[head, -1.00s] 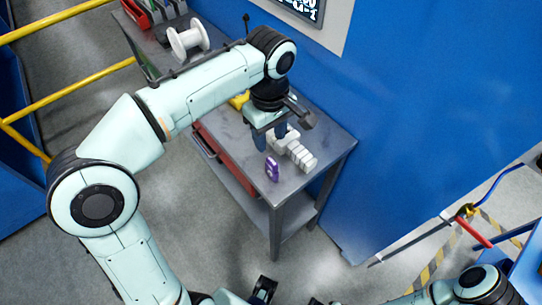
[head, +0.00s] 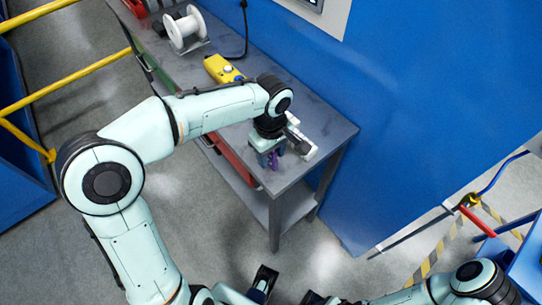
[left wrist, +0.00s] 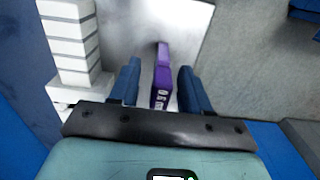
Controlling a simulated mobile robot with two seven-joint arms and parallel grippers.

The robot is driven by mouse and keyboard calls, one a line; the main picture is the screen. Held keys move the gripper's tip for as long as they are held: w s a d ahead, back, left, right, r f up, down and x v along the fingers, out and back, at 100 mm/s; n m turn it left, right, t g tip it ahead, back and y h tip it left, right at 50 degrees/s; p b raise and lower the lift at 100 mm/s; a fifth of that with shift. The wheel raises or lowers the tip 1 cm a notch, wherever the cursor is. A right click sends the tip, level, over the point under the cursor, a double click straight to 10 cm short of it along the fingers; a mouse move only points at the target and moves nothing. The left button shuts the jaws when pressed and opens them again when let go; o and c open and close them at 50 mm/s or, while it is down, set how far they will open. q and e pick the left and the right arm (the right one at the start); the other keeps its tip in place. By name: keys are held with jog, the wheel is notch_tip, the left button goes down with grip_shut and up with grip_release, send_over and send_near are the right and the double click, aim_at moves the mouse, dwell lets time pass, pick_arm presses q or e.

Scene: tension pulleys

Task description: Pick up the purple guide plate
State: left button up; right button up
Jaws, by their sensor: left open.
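The purple guide plate (left wrist: 162,75) stands on edge on the grey table top in the left wrist view, with pale marks on its near end. My left gripper (left wrist: 159,88) is open, with one blue finger on each side of the plate and a visible gap on both sides. In the head view my left gripper (head: 268,160) is over the front end of the table, and the purple plate (head: 274,161) shows only partly between its fingers.
A white stepped block (left wrist: 72,45) stands left of the plate, close to the left finger. The grey table (head: 315,130) also carries a yellow box (head: 222,69) and a white spool (head: 185,30) farther back. A blue wall (head: 400,110) borders its right side.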

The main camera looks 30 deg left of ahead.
pick_arm(q)
jog(key=shift+f, duration=0.1)
grip_shut()
notch_tip(320, 180, up, 20)
jog(key=p, duration=0.4)
jog(key=shift+p, duration=0.35)
pick_arm(e)
jog(key=r, duration=0.1)
jog(key=w+r, duration=0.1)
jog(key=r, duration=0.3)
jog(key=shift+w, duration=0.4)
jog(key=shift+s+f, duration=0.1)
